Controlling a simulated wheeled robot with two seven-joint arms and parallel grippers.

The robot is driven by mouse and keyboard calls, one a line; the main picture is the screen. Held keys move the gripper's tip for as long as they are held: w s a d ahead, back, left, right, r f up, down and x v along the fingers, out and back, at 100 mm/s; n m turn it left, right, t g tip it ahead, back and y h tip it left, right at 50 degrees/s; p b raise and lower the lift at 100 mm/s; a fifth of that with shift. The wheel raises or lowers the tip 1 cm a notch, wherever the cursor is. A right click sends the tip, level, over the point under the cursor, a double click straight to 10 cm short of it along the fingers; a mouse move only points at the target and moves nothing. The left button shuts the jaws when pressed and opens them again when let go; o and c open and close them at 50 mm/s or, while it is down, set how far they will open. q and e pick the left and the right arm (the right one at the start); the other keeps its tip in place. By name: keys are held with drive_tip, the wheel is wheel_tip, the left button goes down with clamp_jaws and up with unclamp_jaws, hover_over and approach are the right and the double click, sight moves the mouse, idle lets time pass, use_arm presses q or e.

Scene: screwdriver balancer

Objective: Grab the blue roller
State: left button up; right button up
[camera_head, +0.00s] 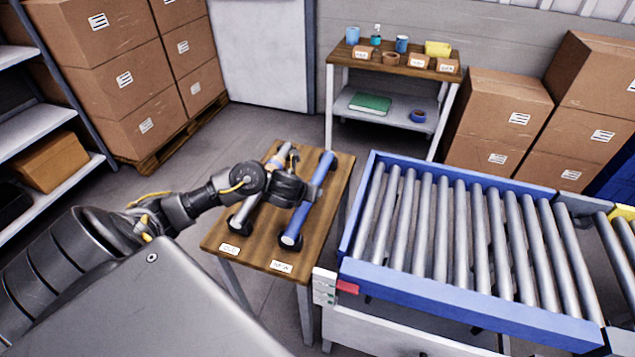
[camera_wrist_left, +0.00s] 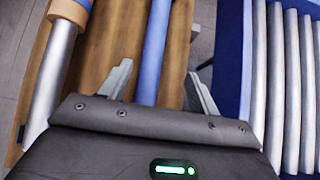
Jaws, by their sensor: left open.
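The blue roller (camera_head: 297,222) lies lengthwise on the right side of a small wooden table, with dark supports near its front end. It also shows in the left wrist view (camera_wrist_left: 156,45), running between the two fingers. My left gripper (camera_head: 311,188) is over the roller's middle stretch. In the left wrist view my left gripper (camera_wrist_left: 163,82) is open, one finger on each side of the blue roller with gaps to both. Whether the fingertips reach down beside the roller or stay above it, I cannot tell. My right gripper is not in view.
A silver roller (camera_head: 243,218) with a tan band lies parallel, left of the blue one, on the wooden table (camera_head: 262,248). A blue-framed roller conveyor (camera_head: 452,290) stands close on the right. A shelf (camera_head: 392,67) with cups is behind; cardboard boxes stand around.

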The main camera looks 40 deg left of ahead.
use_arm(q)
drive_tip(key=shift+w+a+f+b, duration=0.15)
drive_tip(key=shift+a+f+b, duration=0.1)
drive_tip(key=shift+f+b, duration=0.25)
drive_tip(key=shift+w+a+f+b, duration=0.15)
drive_tip(key=shift+a+f+b, duration=0.1)
drive_tip(key=shift+f+b, duration=0.2)
drive_tip(key=shift+b+x, duration=0.3)
drive_tip(key=shift+x, duration=0.85)
drive_tip(key=shift+w+a+f, duration=0.25)
drive_tip(key=shift+w, duration=0.1)
drive_tip(key=shift+w+f, duration=0.1)
drive_tip(key=shift+f, duration=0.25)
drive_tip(key=b+x, duration=0.1)
drive_tip(key=x, duration=0.3)
drive_tip(key=shift+w+a+f, duration=0.1)
drive_tip(key=shift+f, duration=0.1)
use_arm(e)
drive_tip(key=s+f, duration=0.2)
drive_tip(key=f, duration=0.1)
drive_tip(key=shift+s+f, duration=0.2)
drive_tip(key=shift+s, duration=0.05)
